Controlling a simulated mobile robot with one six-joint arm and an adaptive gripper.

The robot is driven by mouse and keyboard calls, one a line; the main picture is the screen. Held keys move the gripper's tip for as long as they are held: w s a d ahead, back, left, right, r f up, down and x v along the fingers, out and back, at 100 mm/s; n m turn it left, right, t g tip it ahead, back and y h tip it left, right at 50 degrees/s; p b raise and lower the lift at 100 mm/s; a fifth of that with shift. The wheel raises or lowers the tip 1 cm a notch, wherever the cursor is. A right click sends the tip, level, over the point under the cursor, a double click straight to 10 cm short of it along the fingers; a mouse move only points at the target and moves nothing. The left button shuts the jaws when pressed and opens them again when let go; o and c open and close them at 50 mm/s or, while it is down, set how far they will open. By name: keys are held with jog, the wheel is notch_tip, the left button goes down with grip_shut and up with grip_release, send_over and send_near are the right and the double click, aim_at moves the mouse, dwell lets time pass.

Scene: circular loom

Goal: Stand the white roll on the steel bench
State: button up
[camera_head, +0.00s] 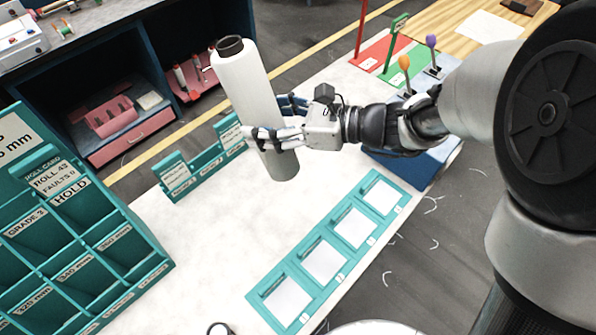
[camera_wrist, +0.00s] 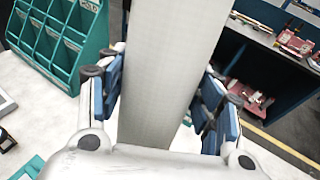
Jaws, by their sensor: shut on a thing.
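The white roll (camera_head: 245,88) is a tall white cylinder with a dark core end at its top. My gripper (camera_head: 277,137) is shut on the roll near its lower part and holds it slightly tilted, its top leaning left. In the wrist view the roll (camera_wrist: 168,75) runs up between both fingers of my gripper (camera_wrist: 160,100). The roll's lower end is in front of a white work surface (camera_head: 215,240); I cannot tell whether it touches. I cannot tell for sure which surface is the steel bench.
A teal pigeonhole rack (camera_head: 75,240) stands at the left. Teal card holders (camera_head: 203,160) stand behind the roll, and a teal strip of framed white cards (camera_head: 325,262) lies at the front right. A dark shelf unit (camera_head: 130,70) is at the back left. White surface between them is clear.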

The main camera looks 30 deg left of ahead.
jog(key=w+d+r+m+t+y, duration=0.2)
jog(key=w+m+t, duration=0.3)
jog(key=w+t, duration=0.25)
notch_tip(320, 180, down, 20)
jog(key=b, duration=0.4)
jog(key=shift+w+d+f+y, duration=0.15)
jog(key=shift+w+d+y, duration=0.2)
jog(key=shift+w, duration=0.1)
jog(key=o, duration=1.5)
jog(key=shift+f, duration=0.1)
jog(key=shift+o, duration=0.2)
jog(key=p+v, duration=0.1)
jog(key=v, duration=1.1)
jog(key=shift+s+r, duration=0.1)
jog(key=shift+r, duration=0.15)
